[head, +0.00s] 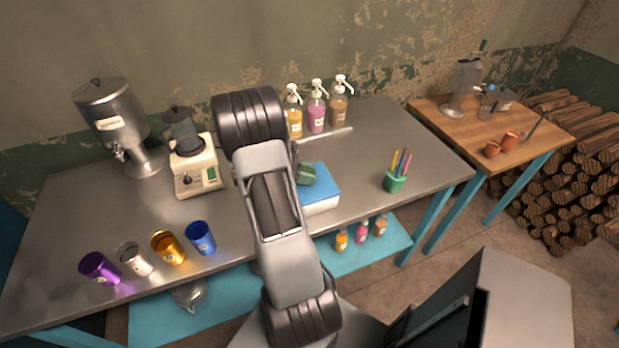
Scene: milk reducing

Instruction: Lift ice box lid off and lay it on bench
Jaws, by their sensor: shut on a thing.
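The ice box (321,205) is a white box on the metal bench (370,150), just right of my arm. Its blue lid (322,182) lies flat over the white body, with no clear gap visible between them. A dark green piece (307,174) stands on the lid's left part and looks like its handle. My gripper (299,168) is down at this green piece, shut on the lid there. My arm hides most of the gripper and the left side of the box.
Pump bottles (317,113) stand behind the box. A green pen cup (395,182) is at right, with bare bench between. A blender (194,165), a steel dispenser (120,120) and several metal cups (169,248) are left. A wooden table (480,130) is far right.

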